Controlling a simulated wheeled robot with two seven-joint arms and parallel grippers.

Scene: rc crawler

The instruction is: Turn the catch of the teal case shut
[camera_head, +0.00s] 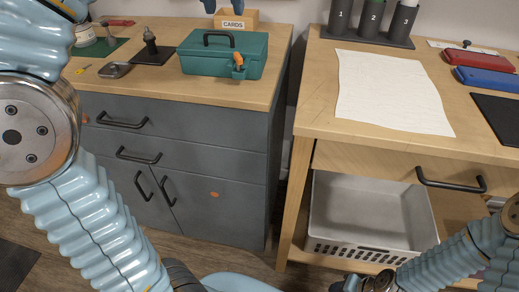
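The teal case (200,62) stands on the left cabinet top with its lid down and a black handle on top. Its catch (239,61) is an orange lever on a teal mount at the front right; it looks near upright, and its exact angle is too small to tell. My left gripper (223,6) shows only as two dark blue fingertips at the top edge, apart with nothing between them. They appear above the case, in front of the cards box. My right arm shows at the lower right; its gripper is not visible.
The cards box (237,25) stands behind the case. A dark oiler-like item (150,42) and a metal tin (115,70) are to its left. A gap separates the cabinet from the right bench, which holds white paper (390,92), numbered canisters (372,17) and a grey crate (370,215) below.

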